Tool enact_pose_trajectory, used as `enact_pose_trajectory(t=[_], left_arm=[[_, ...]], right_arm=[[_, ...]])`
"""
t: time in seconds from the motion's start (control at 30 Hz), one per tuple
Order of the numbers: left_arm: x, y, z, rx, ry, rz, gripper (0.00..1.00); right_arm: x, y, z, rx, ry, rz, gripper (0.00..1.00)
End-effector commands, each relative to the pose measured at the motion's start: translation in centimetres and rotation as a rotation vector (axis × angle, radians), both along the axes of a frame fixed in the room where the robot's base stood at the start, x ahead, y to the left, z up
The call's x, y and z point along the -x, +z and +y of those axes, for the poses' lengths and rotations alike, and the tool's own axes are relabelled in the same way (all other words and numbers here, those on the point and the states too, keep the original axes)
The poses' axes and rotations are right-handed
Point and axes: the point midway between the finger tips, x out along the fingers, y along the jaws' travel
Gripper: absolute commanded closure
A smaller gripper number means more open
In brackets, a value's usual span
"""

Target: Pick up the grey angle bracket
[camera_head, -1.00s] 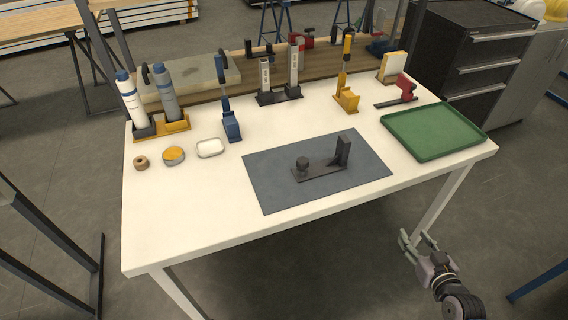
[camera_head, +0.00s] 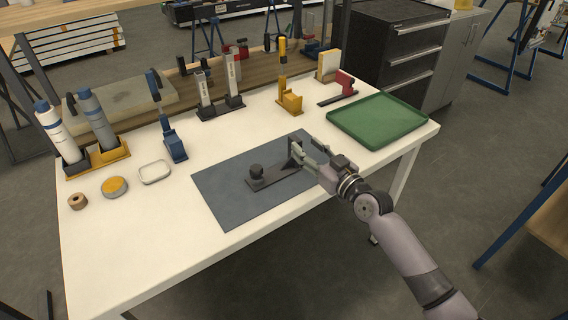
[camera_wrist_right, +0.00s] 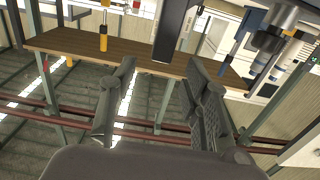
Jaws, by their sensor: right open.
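A dark grey angle bracket (camera_head: 270,179) lies on the grey mat (camera_head: 225,205) in the head view. It has a long flat base, a round knob at its left end and an upright plate at its right end. My right gripper (camera_head: 308,150) is open right beside the upright plate, partly covering that end. I cannot tell whether the plate is between the fingers. In the right wrist view the two fingers (camera_wrist_right: 158,85) stand apart, and a dark upright shape shows beyond them at the top. My left gripper is not in view.
A green tray (camera_head: 345,128) stands at the table's right. Along the back are a yellow holder (camera_head: 290,103), a dark stand (camera_head: 222,108) with two uprights, a blue holder (camera_head: 175,148) and two bottles. A small white dish (camera_head: 154,172) sits left of the mat. The front left tabletop is clear.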

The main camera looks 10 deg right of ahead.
Motion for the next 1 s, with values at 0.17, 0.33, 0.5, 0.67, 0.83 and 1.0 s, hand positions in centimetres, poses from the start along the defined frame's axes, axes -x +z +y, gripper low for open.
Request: enact_pose_trajectory(t=[0.17,0.33,0.5,0.67,0.83,1.0], left_arm=[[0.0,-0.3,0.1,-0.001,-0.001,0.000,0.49],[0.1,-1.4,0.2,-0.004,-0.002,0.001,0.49],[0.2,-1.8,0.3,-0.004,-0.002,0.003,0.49],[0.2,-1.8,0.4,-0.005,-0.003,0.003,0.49],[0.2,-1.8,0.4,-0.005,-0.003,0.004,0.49],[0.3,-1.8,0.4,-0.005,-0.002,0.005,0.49]], right_arm=[[-1.1,-0.1,0.4,-0.002,0.001,0.002,0.57],[-3.3,-0.6,1.3,-0.004,0.000,-0.001,0.57],[-5.3,-0.6,1.9,-0.002,0.000,0.001,0.57],[-5.7,-0.5,2.1,0.000,0.001,0.002,0.57],[-5.7,-0.5,2.1,0.000,0.001,0.002,0.59],[-5.7,-0.5,2.1,0.000,0.000,0.001,0.70]])
